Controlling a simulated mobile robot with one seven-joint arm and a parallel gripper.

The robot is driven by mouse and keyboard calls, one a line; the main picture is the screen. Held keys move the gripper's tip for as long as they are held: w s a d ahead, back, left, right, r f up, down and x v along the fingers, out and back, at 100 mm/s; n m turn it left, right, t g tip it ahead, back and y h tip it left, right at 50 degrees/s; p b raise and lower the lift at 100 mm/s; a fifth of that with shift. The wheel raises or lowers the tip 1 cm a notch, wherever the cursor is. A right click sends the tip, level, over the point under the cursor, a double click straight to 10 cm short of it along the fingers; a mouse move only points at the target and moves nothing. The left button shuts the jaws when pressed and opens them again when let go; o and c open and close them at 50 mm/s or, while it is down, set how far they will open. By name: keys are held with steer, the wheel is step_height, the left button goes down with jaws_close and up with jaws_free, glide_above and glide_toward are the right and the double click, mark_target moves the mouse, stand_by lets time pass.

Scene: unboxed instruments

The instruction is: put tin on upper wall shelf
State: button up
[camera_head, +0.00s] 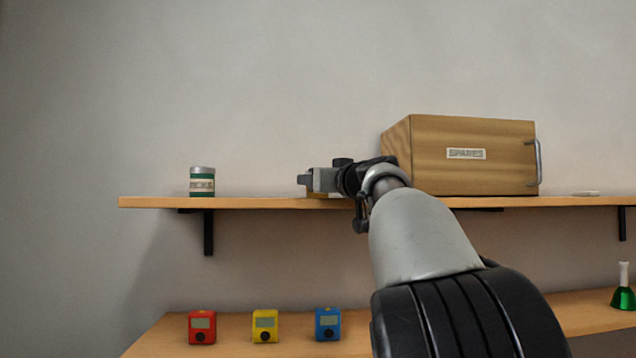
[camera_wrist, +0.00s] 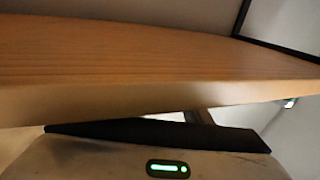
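A tin (camera_head: 202,182) with a silver top and a green and white label stands upright on the upper wall shelf (camera_head: 260,203), near its left end. My gripper (camera_head: 306,182) is at the height of the shelf top, to the right of the tin and clearly apart from it in the picture. It points left, and nothing shows held in it. Whether its fingers are open or shut cannot be made out. In the wrist view, the wooden shelf board (camera_wrist: 150,65) fills much of the picture above my gripper's housing; the tin does not show there.
A wooden box (camera_head: 430,165) labelled SPARES with a metal handle stands on the shelf behind my arm. A small flat white item (camera_head: 586,193) lies further right. Below, red (camera_head: 202,327), yellow (camera_head: 265,326) and blue (camera_head: 328,324) devices and a green flask (camera_head: 623,297) stand on a lower surface.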

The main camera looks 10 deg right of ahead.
steer(key=o, duration=0.3)
steer(key=shift+r, duration=0.15)
steer(key=b+v, duration=0.4)
steer(key=v, duration=0.8)
